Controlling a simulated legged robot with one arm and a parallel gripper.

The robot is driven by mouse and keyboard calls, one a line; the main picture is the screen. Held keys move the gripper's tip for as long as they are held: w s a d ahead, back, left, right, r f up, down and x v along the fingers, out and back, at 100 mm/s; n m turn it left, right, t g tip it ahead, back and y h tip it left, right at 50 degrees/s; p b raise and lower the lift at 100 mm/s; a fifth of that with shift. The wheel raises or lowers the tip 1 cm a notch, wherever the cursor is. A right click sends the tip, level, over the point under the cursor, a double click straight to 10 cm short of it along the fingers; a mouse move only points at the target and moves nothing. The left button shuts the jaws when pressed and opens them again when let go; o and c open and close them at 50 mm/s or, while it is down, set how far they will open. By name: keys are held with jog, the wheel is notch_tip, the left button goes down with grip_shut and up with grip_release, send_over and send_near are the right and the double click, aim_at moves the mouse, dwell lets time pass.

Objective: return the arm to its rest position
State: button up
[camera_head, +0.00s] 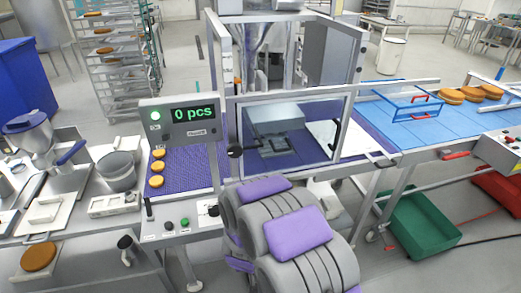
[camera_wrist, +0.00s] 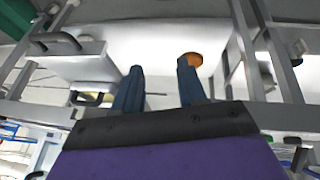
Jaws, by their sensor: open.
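My gripper (camera_wrist: 160,68) shows in the wrist view as two dark blue fingers behind a black and purple body. The fingers are apart, and nothing is held between them. An orange-brown round (camera_wrist: 194,59) shows beyond the tip of the right finger, apart from it as far as I can tell. In the head view my grey arm with purple pads is folded low in the front middle. My gripper cannot be made out there.
A counter display reading 0 pcs (camera_head: 194,114) stands left of a guarded machine (camera_head: 290,130). Several rounds lie on the purple belt (camera_head: 190,160) and on the blue conveyor (camera_head: 420,125). A green crate (camera_head: 425,226) sits on the floor at right. A round (camera_head: 39,257) lies front left.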

jog(key=s+d+r+g+y, duration=0.1)
jog(key=s+r, duration=0.2)
jog(key=r, duration=0.3)
jog(key=s+d+r+m+g+y, duration=0.1)
jog(key=s+d+r, duration=0.15)
jog(key=r, duration=0.45)
jog(key=s+r+g+y, duration=0.1)
jog(key=s+r, duration=0.3)
jog(key=r, duration=0.2)
jog(key=s+d+r+m+g+h, duration=0.1)
jog(key=s+d+r, duration=0.2)
jog(key=s+d, duration=0.2)
jog(key=s+d+r+m+g, duration=0.1)
jog(key=s+d+r, duration=0.3)
jog(key=s, duration=0.5)
jog(key=s+d+r+m+g+h, duration=0.1)
jog(key=s+d+r, duration=0.3)
jog(key=s, duration=0.4)
jog(key=shift+d+g+h, duration=0.3)
jog(key=shift+d+g, duration=0.2)
jog(key=shift+d, duration=0.3)
jog(key=shift+d, duration=0.2)
jog(key=shift+a, duration=0.2)
